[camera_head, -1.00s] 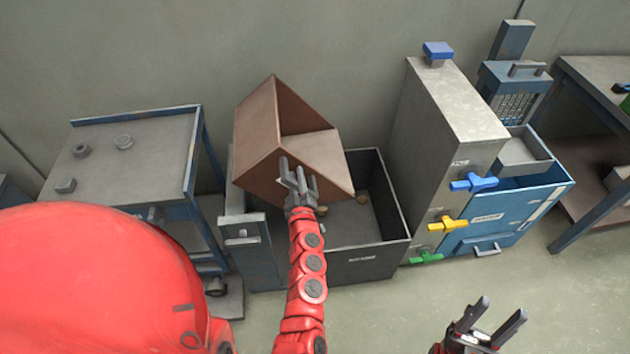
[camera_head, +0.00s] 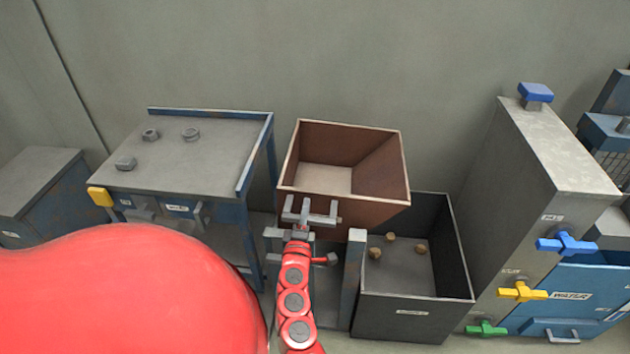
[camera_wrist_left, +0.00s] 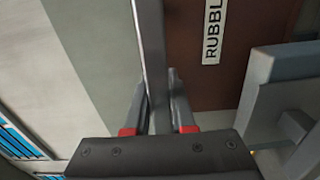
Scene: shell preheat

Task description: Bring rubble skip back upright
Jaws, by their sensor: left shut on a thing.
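The rubble skip (camera_head: 385,200) is a brown, open-topped box that stands about level between two grey posts, its opening facing up and its inside looking empty. My left gripper (camera_head: 309,214) is at the skip's front, shut on its grey handle bar. In the left wrist view the bar passes between the fingers of my left gripper (camera_wrist_left: 157,110), beside the brown skip wall (camera_wrist_left: 235,80) with its partly cut-off "RUBBL" label. My right gripper is out of view.
A dark open bin (camera_head: 455,265) stands to the right of the skip, with three brown lumps (camera_head: 391,238) on its floor. A grey-topped table (camera_head: 215,160) is on the left. A tall grey cabinet (camera_head: 540,165) with coloured valve handles is on the right.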

